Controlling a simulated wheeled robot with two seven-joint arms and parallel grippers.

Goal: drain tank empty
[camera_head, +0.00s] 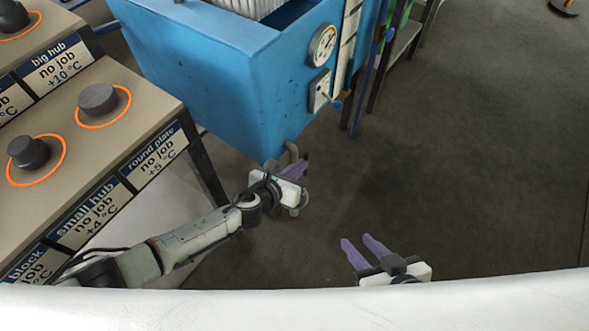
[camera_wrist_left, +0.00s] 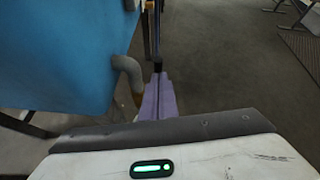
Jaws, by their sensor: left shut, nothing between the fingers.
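The blue tank (camera_head: 215,85) stands at the upper middle of the head view and fills the upper left of the left wrist view (camera_wrist_left: 55,60). A grey bent drain pipe (camera_head: 291,150) comes out at its lower corner. In the left wrist view the pipe (camera_wrist_left: 128,72) curves down to a brownish end, partly hidden by my gripper. My left gripper (camera_head: 306,163) is shut and empty, its purple fingers just right of the pipe; I cannot tell whether they touch it. My right gripper (camera_head: 362,243) is open and empty over the floor at the lower middle.
A round gauge (camera_head: 322,45) and a white box with a blue-tipped lever (camera_head: 320,90) are on the tank's side. A sloped panel with dark knobs (camera_head: 98,98) and job labels stands at the left, near my left arm. The floor (camera_head: 470,150) at the right is clear.

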